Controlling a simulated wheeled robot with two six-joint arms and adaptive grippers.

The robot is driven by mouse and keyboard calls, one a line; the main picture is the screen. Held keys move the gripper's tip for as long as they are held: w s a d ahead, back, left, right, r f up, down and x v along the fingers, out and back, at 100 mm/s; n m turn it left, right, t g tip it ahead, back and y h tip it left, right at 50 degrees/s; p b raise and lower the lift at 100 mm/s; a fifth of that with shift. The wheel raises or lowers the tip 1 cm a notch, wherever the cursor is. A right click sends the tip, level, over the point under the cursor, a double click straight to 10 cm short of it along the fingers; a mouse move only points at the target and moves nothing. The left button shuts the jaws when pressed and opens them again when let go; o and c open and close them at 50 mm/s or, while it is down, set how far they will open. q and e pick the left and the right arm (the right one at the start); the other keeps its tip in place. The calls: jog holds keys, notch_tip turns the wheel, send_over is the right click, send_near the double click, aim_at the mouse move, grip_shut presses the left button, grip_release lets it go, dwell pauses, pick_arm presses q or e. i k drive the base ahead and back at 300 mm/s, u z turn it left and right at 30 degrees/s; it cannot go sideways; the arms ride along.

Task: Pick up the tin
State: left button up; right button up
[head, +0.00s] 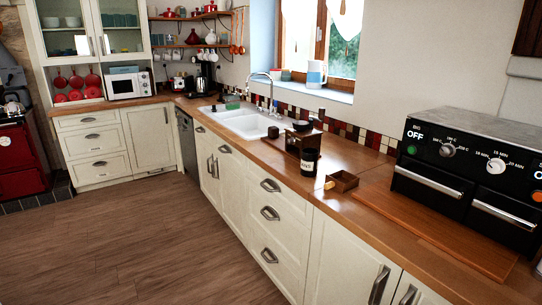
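No thing in the head view is clearly marked as the tin. A dark upright cylinder (310,156) with a pale label stands on the wooden counter (262,160), right of the sink; I cannot tell whether it is the tin. It stands in front of a dark brown wooden holder (292,143) and hides part of it. A small open brown box (344,180) with a light round knob lies to its right, nearer the front edge. Neither of my grippers shows in the view.
A black oven-like appliance (470,168) stands at the right on the counter, with a wooden board (440,227) before it. The white sink (246,122) and tap lie to the left. A white microwave (128,85) stands at the far left. The floor (130,240) is clear.

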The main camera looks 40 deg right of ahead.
aim_at(309, 156)
jog(key=z, duration=0.6)
jog(key=i, duration=1.7)
jog(key=z, duration=0.9)
